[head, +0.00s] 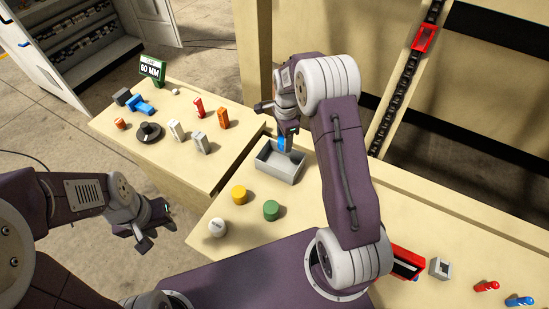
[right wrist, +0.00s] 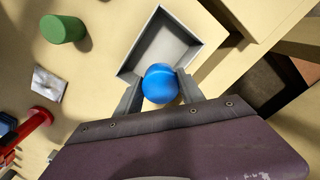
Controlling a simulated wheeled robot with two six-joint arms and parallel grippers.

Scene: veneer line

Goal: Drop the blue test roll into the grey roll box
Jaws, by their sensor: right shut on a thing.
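The blue test roll (head: 281,144) is held in my right gripper (head: 285,143), over the grey roll box (head: 278,175). In the right wrist view the roll (right wrist: 160,84) sits between the two fingertips of the gripper (right wrist: 159,88), with the open, empty-looking grey box (right wrist: 186,62) below and beyond it. The roll covers the box's near corner there. My left gripper (head: 156,232) hangs at the left, off the table's edge, with its fingers apart and nothing between them.
Yellow (head: 239,194), green (head: 271,210) and white (head: 217,228) rolls stand left of and in front of the box. A second table at the left holds several small parts and a green 60 MM sign (head: 151,69).

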